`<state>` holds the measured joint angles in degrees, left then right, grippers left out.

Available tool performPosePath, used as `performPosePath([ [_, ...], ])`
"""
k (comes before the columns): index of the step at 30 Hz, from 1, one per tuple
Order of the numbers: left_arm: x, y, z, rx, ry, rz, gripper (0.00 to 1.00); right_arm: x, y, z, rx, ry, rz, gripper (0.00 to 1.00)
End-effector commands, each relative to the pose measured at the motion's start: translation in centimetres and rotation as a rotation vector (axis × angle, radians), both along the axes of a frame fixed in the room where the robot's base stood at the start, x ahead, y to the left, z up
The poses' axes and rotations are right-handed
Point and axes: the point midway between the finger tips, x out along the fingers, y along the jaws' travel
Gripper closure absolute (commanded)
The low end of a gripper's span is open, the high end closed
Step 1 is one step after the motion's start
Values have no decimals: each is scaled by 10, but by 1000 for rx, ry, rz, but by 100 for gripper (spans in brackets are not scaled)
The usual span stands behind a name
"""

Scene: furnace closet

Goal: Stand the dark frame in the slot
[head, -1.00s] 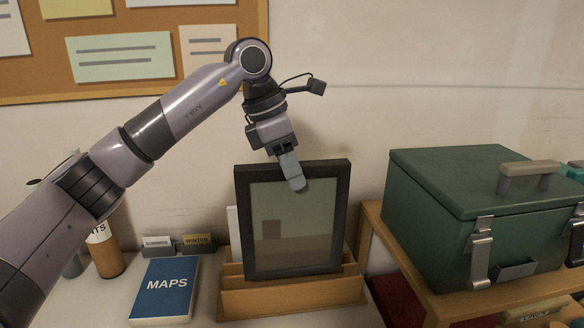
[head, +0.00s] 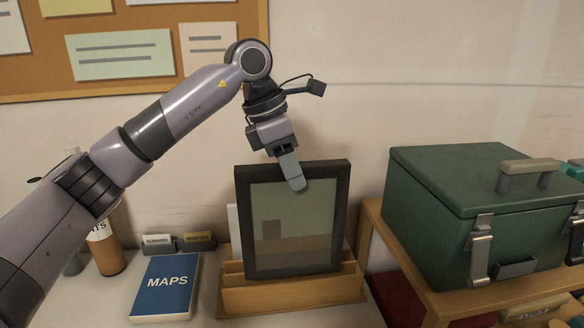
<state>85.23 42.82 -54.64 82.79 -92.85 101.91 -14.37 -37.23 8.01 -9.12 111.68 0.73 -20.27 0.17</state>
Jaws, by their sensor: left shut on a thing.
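The dark frame (head: 294,219) stands nearly upright, its lower edge down in the wooden slotted holder (head: 291,297). The holder's front wall hides the frame's bottom, so I cannot tell whether it rests on the slot's floor. My left gripper (head: 291,177) comes from above and is shut on the frame's top edge, with one finger showing in front of the glass. The other finger is hidden behind the frame. My right gripper is not in view.
A blue MAPS book (head: 165,286) lies left of the holder. Small SUMMER and WINTER tabs (head: 197,240) stand behind it. An orange-brown canister (head: 107,252) is at the left. A green metal box (head: 470,215) sits on a wooden shelf (head: 405,262) at the right.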

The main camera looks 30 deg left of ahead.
Motion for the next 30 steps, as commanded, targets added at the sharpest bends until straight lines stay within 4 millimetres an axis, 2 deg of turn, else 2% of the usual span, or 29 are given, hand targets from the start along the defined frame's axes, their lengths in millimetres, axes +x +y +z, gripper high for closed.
performPosePath([
  [30,0,0,-48,-1,-4,0,100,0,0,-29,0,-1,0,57],
])
